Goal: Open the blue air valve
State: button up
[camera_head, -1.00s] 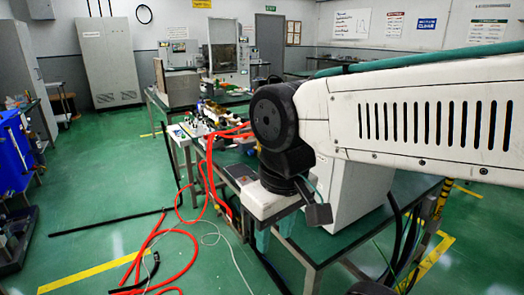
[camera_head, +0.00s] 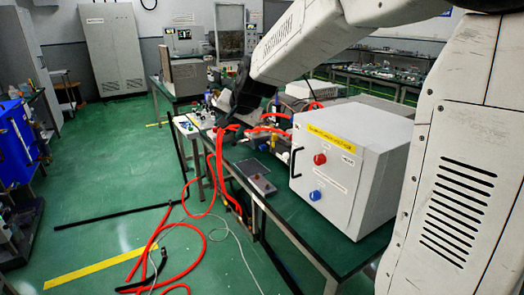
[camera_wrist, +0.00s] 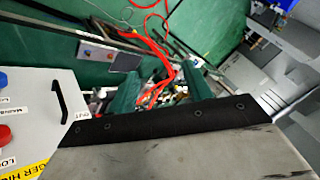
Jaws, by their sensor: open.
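A white box-shaped unit (camera_head: 375,150) stands on the green bench, with a round blue knob (camera_head: 315,195) low on its front and a red knob (camera_head: 320,159) above. The blue knob shows partly at the left edge of the wrist view (camera_wrist: 3,80). I cannot tell whether this knob is the air valve. Small blue parts also show among the bench clutter, too small to make out. My gripper (camera_wrist: 160,86) is open, its two green fingers apart with no thing clearly held. In the head view, the dark end of my arm hangs over the clutter left of the unit.
Red hoses (camera_head: 228,165) run over the bench edge to the floor. A small box with knobs (camera_head: 262,186) lies before the unit. A black handle (camera_head: 295,163) sticks out of the unit's front. The green floor at left is mostly clear.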

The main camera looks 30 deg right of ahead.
jog(key=w+d+f+m+t+h, duration=0.2)
jog(key=w+d+f+m, duration=0.3)
jog(key=w, duration=0.6)
jog(key=w+d+f+m+t+h, duration=0.25)
jog(key=w+d+f, duration=0.35)
jog(key=w, duration=0.6)
jog(key=m+g+h, duration=0.2)
jog(key=m+h, duration=0.6)
jog(key=m, duration=0.1)
send_near(262, 148)
jog(key=shift+t+x, duration=0.25)
jog(key=shift+x, duration=0.65)
jog(key=shift+w+d+f, duration=0.1)
jog(key=shift+d+f, duration=0.15)
jog(key=shift+d, duration=0.1)
jog(key=x, duration=0.6)
jog(key=shift+w+d+f, duration=0.1)
jog(key=shift+w, duration=0.15)
jog(key=c, duration=1)
